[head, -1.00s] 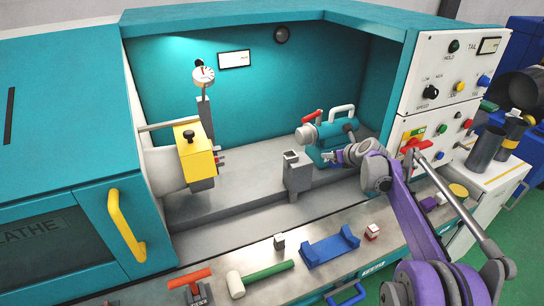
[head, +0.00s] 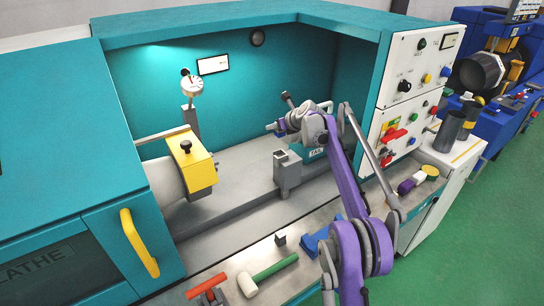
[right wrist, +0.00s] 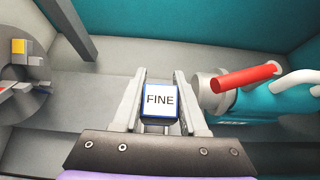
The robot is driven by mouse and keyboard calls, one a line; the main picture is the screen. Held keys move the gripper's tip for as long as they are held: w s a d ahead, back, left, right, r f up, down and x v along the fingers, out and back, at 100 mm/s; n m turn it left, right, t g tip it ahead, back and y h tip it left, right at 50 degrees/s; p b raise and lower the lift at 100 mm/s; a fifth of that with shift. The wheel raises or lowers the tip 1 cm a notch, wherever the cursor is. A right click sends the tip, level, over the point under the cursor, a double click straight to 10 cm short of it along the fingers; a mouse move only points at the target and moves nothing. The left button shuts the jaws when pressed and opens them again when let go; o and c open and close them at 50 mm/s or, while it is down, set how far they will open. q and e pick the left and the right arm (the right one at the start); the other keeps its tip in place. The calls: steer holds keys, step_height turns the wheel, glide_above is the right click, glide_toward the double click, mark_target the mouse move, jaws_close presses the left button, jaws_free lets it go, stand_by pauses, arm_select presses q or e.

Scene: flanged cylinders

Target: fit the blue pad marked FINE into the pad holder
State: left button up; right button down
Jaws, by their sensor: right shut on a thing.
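My right gripper (head: 271,127) shows in the head view inside the lathe bay, above and slightly left of a grey upright block with an open square top (head: 287,170), which looks like the pad holder. In the right wrist view the gripper (right wrist: 158,100) is shut on the blue pad (right wrist: 160,101). The pad's white face reads FINE, with blue edges around it. The pad is apart from the block in the head view, and the block's opening looks empty. The block cannot be made out in the wrist view. My left gripper is not in view.
The teal tailstock with a red handle (right wrist: 245,77) is just right of the gripper. The yellow block (head: 190,165) and dial gauge (head: 192,87) stand to the left. A mallet (head: 248,284), small dark block (head: 280,239) and blue cradle (head: 311,244) lie on the front ledge.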

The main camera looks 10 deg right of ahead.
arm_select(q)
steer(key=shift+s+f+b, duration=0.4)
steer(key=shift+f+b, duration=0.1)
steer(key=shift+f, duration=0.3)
arm_select(e)
step_height(320, 180, down, 10)
steer(key=shift+f, duration=0.1)
steer(key=shift+c, duration=2.2)
jaws_free()
